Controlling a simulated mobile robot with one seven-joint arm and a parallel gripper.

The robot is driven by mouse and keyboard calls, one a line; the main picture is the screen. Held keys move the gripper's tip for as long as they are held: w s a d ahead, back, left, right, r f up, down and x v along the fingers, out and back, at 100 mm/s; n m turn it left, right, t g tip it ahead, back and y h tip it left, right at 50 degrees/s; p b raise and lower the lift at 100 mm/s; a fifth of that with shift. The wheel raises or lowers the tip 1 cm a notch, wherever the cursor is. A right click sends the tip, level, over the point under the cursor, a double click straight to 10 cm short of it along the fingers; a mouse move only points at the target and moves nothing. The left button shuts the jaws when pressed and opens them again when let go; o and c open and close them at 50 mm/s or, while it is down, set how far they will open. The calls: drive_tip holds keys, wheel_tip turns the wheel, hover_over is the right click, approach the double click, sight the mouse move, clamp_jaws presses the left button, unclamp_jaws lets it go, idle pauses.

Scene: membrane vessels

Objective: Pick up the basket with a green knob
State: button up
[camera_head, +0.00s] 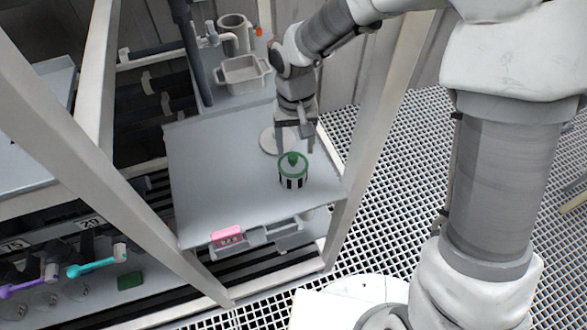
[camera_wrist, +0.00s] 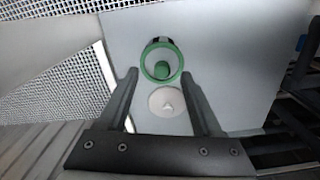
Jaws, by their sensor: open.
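The basket (camera_head: 292,178) is a small round container with a green rim and dark and light vertical bars. It stands upright on a grey table. My gripper (camera_head: 296,150) is over the table, pointing down, just behind the basket in the head view. In the wrist view my open gripper (camera_wrist: 162,78) has its two fingers apart with nothing held; the basket lies ahead of the fingertips. Whether the fingers reach rim height is unclear.
A pale round disc with a small knob (camera_wrist: 167,102) lies on the table (camera_head: 220,170) close to the basket. A grey bin (camera_head: 242,74) and a cylinder (camera_head: 235,35) stand at the back. Frame posts flank the table.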

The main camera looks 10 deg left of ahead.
sight(293, 156)
drive_tip(key=shift+w+a+f, duration=0.1)
drive_tip(key=shift+f, duration=0.8)
drive_tip(key=shift+w+a+f, duration=0.15)
drive_tip(key=shift+f, duration=0.7)
drive_tip(key=shift+w+a+f, duration=0.1)
drive_tip(key=shift+f, duration=0.8)
clamp_jaws()
